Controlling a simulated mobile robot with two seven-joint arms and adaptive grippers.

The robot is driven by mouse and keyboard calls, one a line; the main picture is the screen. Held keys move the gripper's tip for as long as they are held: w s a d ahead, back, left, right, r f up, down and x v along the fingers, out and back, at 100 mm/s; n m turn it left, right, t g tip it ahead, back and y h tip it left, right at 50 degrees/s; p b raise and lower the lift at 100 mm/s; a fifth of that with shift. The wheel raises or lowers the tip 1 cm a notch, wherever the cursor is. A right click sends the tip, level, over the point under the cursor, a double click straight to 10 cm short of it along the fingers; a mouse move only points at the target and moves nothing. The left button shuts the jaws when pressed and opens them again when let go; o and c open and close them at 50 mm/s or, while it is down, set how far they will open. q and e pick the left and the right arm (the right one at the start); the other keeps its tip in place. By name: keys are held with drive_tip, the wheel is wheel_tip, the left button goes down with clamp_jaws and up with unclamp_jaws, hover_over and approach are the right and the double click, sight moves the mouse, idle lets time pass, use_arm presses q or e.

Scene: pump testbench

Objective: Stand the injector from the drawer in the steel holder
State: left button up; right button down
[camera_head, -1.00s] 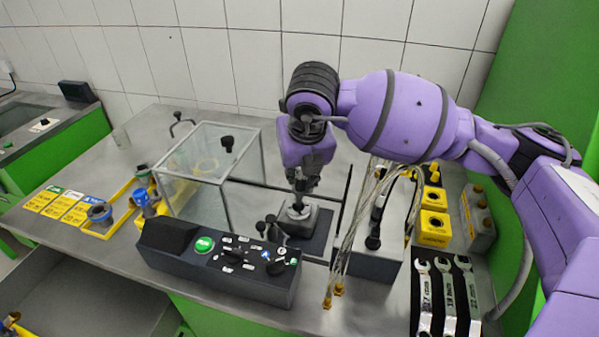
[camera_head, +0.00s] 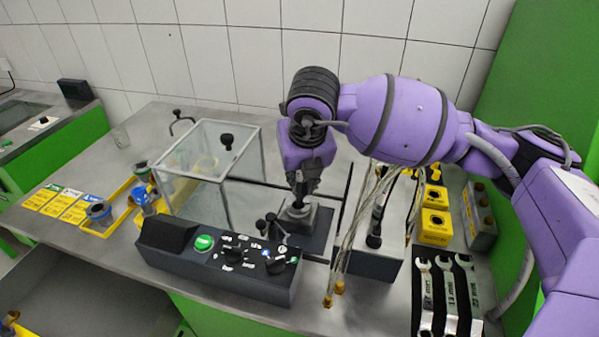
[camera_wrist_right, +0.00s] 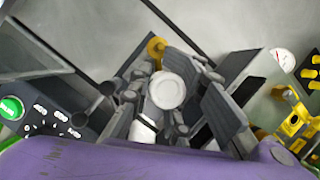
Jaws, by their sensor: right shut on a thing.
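The steel holder (camera_head: 297,217) is a grey block on a dark plate in the middle of the bench, behind the control panel. My right gripper (camera_head: 300,203) points down directly over it, its tips at the holder's top. In the right wrist view my right gripper (camera_wrist_right: 172,100) is shut around an injector (camera_wrist_right: 167,90), seen end-on as a white round top with a brass-coloured part beside it. The fingers hide most of the injector in the head view. I cannot tell how deep it sits in the holder. My left gripper is not in view.
A control panel (camera_head: 220,260) with a green button stands in front of the holder. A glass box (camera_head: 205,170) is to its left, hoses (camera_head: 350,235) and a grey box to its right. Wrenches (camera_head: 447,290) lie at right. An open drawer (camera_head: 85,290) is at lower left.

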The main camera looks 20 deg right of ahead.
sight(301, 186)
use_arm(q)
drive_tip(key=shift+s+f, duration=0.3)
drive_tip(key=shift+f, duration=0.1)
use_arm(e)
drive_tip(key=shift+f, duration=0.65)
use_arm(q)
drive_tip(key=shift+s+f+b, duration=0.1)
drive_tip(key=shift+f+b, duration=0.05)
drive_tip(key=shift+b, duration=0.2)
use_arm(e)
drive_tip(key=shift+f, duration=0.3)
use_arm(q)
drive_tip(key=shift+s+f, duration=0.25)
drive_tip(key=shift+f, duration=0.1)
use_arm(e)
drive_tip(key=shift+f, duration=0.6)
use_arm(q)
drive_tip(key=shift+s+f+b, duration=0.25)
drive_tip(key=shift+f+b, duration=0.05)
drive_tip(key=shift+b, duration=0.1)
use_arm(e)
drive_tip(key=shift+f, duration=0.55)
drive_tip(key=c, duration=1.5)
unclamp_jaws()
drive_tip(key=shift+o, duration=0.2)
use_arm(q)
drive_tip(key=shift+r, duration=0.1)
use_arm(e)
drive_tip(key=shift+r, duration=0.1)
